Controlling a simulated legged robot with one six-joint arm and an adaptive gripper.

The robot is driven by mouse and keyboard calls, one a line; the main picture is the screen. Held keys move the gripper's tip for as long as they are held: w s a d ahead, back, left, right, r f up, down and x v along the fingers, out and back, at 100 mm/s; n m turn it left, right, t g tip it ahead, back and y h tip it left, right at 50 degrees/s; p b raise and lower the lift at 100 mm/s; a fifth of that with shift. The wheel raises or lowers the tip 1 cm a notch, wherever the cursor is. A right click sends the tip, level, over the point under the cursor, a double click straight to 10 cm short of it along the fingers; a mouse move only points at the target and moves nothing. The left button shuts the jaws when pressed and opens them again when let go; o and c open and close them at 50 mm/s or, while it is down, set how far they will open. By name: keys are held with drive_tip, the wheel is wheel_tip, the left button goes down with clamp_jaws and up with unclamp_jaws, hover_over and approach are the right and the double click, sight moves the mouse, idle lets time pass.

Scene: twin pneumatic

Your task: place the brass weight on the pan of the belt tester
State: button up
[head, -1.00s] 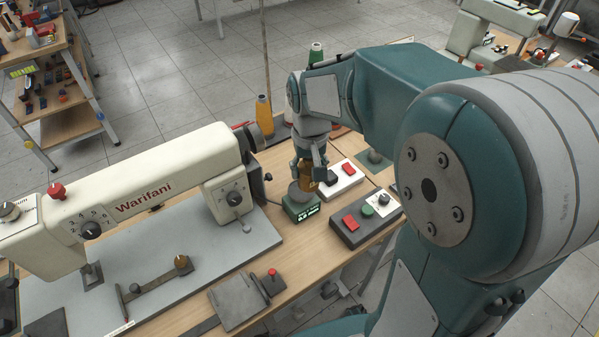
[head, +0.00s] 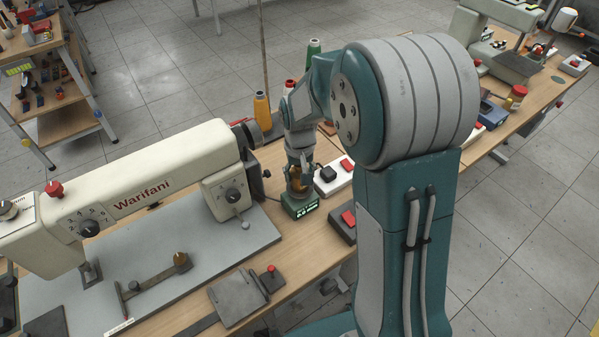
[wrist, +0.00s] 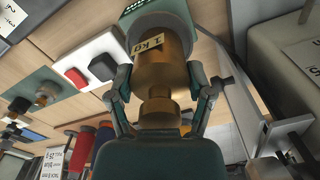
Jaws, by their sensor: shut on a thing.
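The brass weight (wrist: 165,65), marked 1 KG, is between my gripper's fingers (wrist: 160,88) in the wrist view. My gripper is shut on it. In the head view my gripper (head: 299,178) points down over a small green unit (head: 300,207) with a lit display, and the brass weight (head: 297,187) shows partly between the fingers. The green unit, seemingly the belt tester, also shows in the wrist view (wrist: 133,8). Its round grey pan (wrist: 168,20) lies just beyond the weight's far end. I cannot tell whether weight and pan touch.
A cream sewing machine (head: 150,180) stands left of my gripper. A white box (head: 334,181) with red and black buttons and a dark button box (head: 343,226) are close on the right. An orange thread spool (head: 262,112) stands behind. Bare wooden table (head: 285,262) lies in front.

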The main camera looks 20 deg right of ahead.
drive_tip(key=o, duration=1.3)
wheel_tip(320, 180, up, 12)
drive_tip(key=shift+f, duration=0.1)
drive_tip(key=shift+s+r, duration=0.15)
drive_tip(key=shift+r, duration=0.15)
drive_tip(key=s+r+t, duration=0.2)
drive_tip(key=s, duration=0.5)
drive_tip(key=s+r+t, duration=0.1)
drive_tip(key=s+r, duration=0.1)
drive_tip(key=s, duration=0.5)
drive_tip(key=s+r+t, duration=0.2)
drive_tip(key=s, duration=0.4)
drive_tip(key=shift+s+r+n+t, duration=0.1)
drive_tip(key=shift+s+n+t, duration=0.2)
drive_tip(key=shift+s+n, duration=0.1)
